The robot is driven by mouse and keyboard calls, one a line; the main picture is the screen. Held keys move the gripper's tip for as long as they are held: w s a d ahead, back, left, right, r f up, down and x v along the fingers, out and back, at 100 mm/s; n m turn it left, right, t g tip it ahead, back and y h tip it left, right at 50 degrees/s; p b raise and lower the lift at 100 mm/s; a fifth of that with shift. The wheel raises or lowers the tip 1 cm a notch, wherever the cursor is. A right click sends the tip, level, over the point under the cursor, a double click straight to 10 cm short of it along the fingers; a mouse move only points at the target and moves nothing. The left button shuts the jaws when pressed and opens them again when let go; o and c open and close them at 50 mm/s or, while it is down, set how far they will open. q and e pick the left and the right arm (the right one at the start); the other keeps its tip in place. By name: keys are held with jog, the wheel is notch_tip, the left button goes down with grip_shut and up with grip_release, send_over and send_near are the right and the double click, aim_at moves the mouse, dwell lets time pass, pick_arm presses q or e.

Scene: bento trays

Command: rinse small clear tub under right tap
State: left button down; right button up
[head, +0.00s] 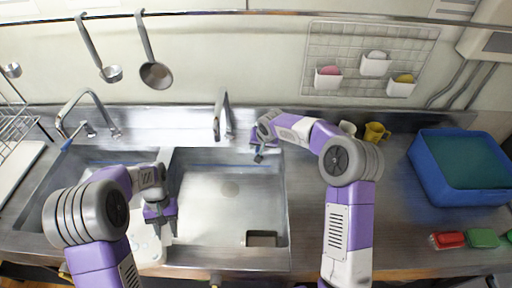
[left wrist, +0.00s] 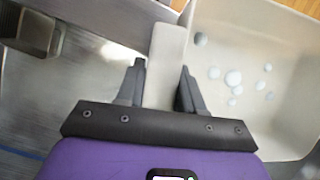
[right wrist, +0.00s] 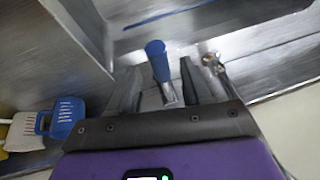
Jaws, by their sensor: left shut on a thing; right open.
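The small clear tub (head: 149,250) looks whitish, with pale round spots inside. My left gripper (head: 161,228) is shut on its wall, near the front of the divider between the two sinks. In the left wrist view the tub (left wrist: 245,105) extends right of the fingers (left wrist: 160,85). The right tap (head: 221,115) stands behind the right sink; no water shows from it. Its blue-tipped lever (right wrist: 157,62) lies between the open fingers of my right gripper (right wrist: 160,88), and contact cannot be told. In the head view this gripper (head: 258,150) is at the right sink's back right.
The right sink (head: 225,205) is empty apart from a small metal fitting (head: 262,239) at its front. The left tap (head: 85,115) stands behind the left sink. A blue crate (head: 440,190) and red (head: 447,240) and green (head: 483,238) containers sit on the right counter. Yellow cup (head: 376,132) behind my right arm.

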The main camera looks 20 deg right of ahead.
jog(key=shift+w+f, duration=0.35)
jog(key=shift+f, duration=0.3)
grip_shut()
